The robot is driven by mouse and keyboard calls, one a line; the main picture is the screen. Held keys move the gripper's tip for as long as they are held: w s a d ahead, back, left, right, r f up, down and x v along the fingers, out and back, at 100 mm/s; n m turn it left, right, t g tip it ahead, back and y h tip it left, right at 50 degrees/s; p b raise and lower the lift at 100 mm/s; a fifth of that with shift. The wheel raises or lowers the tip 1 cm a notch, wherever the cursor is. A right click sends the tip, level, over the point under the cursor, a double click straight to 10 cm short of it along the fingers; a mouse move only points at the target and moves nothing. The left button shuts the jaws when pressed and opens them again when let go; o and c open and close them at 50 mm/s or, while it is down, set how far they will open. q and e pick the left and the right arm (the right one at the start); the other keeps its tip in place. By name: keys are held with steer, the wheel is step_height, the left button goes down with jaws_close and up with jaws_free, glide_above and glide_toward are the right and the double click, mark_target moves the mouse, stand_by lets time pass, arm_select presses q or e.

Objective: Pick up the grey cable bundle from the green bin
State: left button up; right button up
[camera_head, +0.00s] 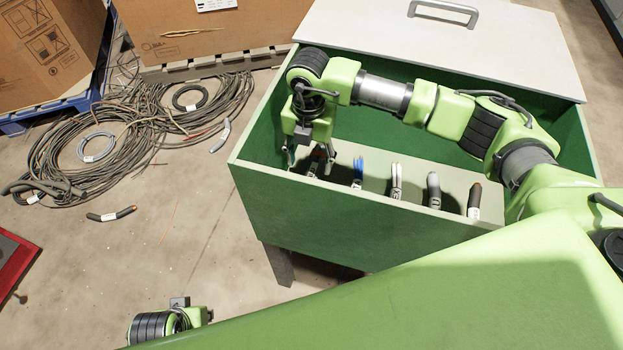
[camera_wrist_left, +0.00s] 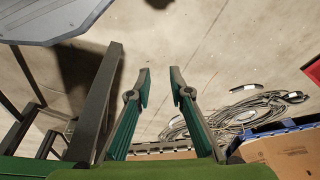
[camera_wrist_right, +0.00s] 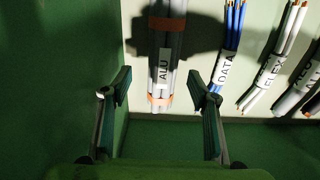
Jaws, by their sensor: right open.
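The green bin (camera_head: 250,185) stands at centre right in the head view, with a row of short cable bundles along its near inner side. In the right wrist view a light grey bundle (camera_wrist_right: 162,60) with orange bands and an ALU label lies ahead, between the lines of my fingers. My right gripper (camera_wrist_right: 158,88) is open and reaches down inside the bin at its left end; no contact with the bundle shows. A darker grey bundle (camera_head: 433,190) lies further right in the row. My left gripper (camera_wrist_left: 161,82) is open and empty above the floor.
A blue DATA bundle (camera_wrist_right: 230,45) and a white FLEX bundle (camera_wrist_right: 275,62) lie right of the ALU one; a black bundle (camera_head: 474,200) ends the row. Bin walls are close around my right gripper. Loose cable coils (camera_head: 125,135) lie on the floor by cardboard boxes (camera_head: 215,38).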

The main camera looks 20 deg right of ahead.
mark_target(311, 173)
steer(key=shift+s+d+f+b, duration=0.15)
steer(key=shift+f+b, duration=0.1)
steer(key=shift+f, duration=1.3)
steer(key=shift+s+f+b, duration=0.15)
steer(key=shift+f+b, duration=0.1)
steer(key=shift+f, duration=1.3)
arm_select(q)
step_height(311, 173, up, 4)
steer(key=shift+f, duration=0.1)
arm_select(e)
steer(key=shift+r, duration=0.1)
jaws_close()
